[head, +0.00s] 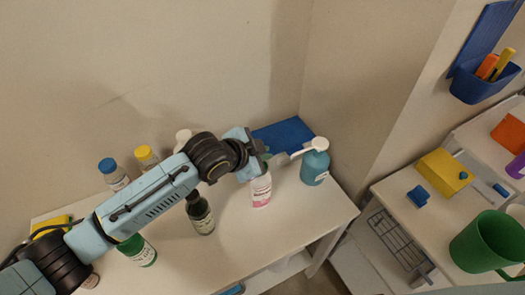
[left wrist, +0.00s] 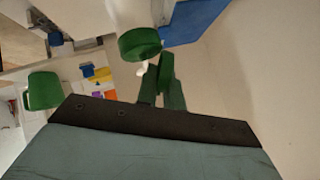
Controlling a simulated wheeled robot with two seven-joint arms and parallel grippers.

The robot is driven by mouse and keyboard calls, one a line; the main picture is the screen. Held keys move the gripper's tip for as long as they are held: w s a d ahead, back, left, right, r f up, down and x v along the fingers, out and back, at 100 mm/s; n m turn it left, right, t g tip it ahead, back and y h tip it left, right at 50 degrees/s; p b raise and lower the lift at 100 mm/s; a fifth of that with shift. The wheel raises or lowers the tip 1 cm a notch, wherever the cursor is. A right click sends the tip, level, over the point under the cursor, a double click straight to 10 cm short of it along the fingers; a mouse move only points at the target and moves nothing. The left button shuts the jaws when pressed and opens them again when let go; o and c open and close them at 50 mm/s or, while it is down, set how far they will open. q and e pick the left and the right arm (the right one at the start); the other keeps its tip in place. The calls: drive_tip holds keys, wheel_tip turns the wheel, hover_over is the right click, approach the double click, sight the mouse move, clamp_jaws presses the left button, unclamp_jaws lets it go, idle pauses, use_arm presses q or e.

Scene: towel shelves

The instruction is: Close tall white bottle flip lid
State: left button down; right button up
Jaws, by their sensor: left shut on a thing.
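A white bottle with a pink label (head: 261,190) stands upright on the white table in the head view, its top mostly hidden by my left gripper. In the left wrist view a round green cap (left wrist: 140,44) sits on the white bottle body (left wrist: 128,13). My left gripper (head: 280,160) reaches over the bottle top from the left. In the left wrist view its fingers (left wrist: 162,92) are close together, with a narrow green piece (left wrist: 166,68), apparently the flip lid, between them. The exact lid angle is hard to tell. My right gripper is not in view.
A teal pump bottle (head: 315,168) stands just right of the gripper, its white spout close to the fingers. A dark bottle (head: 201,214) and green-capped bottle (head: 140,250) stand left. A blue panel (head: 284,136) lies behind. A green mug (head: 487,243) is on the right-hand shelf.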

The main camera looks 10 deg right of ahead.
use_arm(q)
drive_tip(key=c, duration=1.5)
unclamp_jaws()
drive_tip(key=v, duration=1.3)
drive_tip(key=shift+s+a+r, duration=0.1)
drive_tip(key=shift+s+a, duration=0.05)
